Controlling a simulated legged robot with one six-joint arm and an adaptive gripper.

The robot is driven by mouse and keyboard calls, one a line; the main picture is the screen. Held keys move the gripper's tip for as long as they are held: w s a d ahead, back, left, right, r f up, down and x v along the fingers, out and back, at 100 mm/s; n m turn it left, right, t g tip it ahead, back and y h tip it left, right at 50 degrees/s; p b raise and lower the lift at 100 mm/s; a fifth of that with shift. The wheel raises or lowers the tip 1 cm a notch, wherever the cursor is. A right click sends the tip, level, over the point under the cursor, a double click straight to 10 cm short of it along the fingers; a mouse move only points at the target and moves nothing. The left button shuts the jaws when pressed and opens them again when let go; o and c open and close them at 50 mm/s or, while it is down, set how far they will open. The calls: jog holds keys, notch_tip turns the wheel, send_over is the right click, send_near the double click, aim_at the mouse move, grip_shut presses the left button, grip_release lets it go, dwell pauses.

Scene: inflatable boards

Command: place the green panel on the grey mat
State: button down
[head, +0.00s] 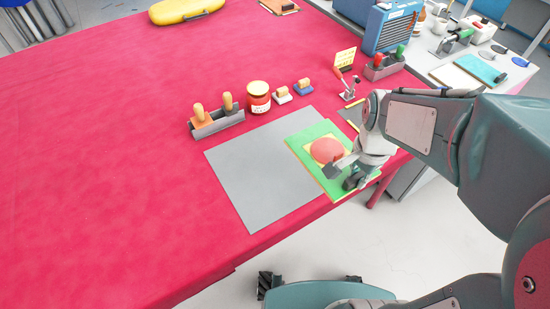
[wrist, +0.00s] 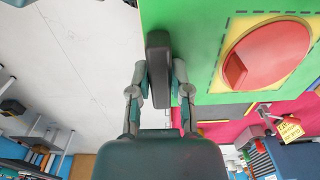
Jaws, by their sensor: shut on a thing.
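The green panel (head: 307,137) has a yellow square with a red dome in its middle. In the head view it covers the right side of the grey mat (head: 253,173), close to the table's front edge. I cannot tell whether it touches the mat or hangs just above it. My gripper (head: 347,172) is at the panel's near right side. In the wrist view my gripper (wrist: 159,78) is shut on a dark grey bar at the edge of the green panel (wrist: 212,50), seemingly its handle. The mat's left and middle parts are bare.
Behind the mat on the red table (head: 120,150) stand a grey holder with wooden-handled tools (head: 217,123), a red jar (head: 258,98) and two small stamps (head: 292,92). A toggle clamp (head: 348,90) stands farther right.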

jog(key=w+a+f, duration=0.2)
jog(key=w+a, duration=0.1)
jog(key=w+a+f, duration=0.1)
jog(key=w+a, duration=0.1)
jog(key=shift+f, duration=0.3)
send_over(303, 180)
jog(key=f, duration=0.3)
jog(key=s+f, duration=0.1)
jog(key=f, duration=0.1)
jog(key=shift+w+f, duration=0.45)
jog(key=shift+f, duration=0.3)
notch_tip(303, 180, down, 2)
jog(key=shift+f, duration=0.45)
jog(key=shift+a, duration=0.25)
jog(key=c, duration=0.6)
grip_release()
jog(key=shift+d, duration=0.2)
